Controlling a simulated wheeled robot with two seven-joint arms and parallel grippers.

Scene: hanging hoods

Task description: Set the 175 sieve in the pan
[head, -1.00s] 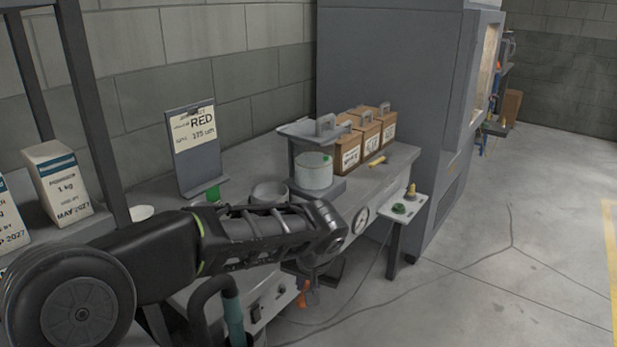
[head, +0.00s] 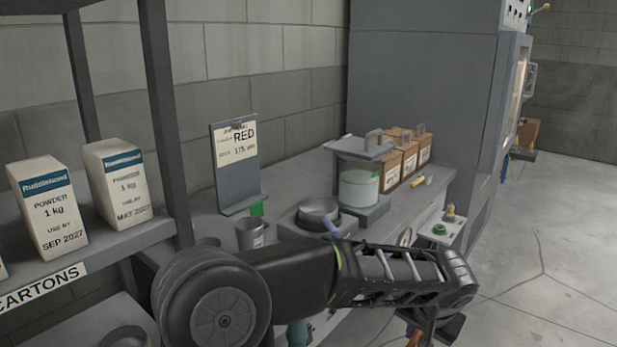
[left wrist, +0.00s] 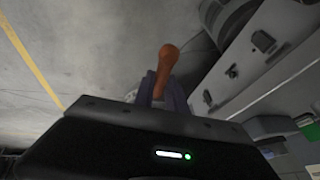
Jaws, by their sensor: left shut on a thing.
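My left gripper (head: 422,335) hangs at the end of the arm in front of the bench, partly cut off by the frame's lower edge. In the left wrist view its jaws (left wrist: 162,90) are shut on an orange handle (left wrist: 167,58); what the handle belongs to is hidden. A shallow round grey pan (head: 318,213) stands on the bench, beyond my left forearm. A clip stand (head: 236,170) behind it holds a card (head: 236,144) reading RED and what looks like 175 um. I cannot pick out the 175 sieve for sure. My right gripper is not in view.
A grey cup (head: 251,234) stands left of the pan. A press-like stand with a pale cylinder (head: 359,188) and several brown boxes (head: 405,160) are to the right. White powder cartons (head: 117,182) sit on the left shelf. The floor at right is clear.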

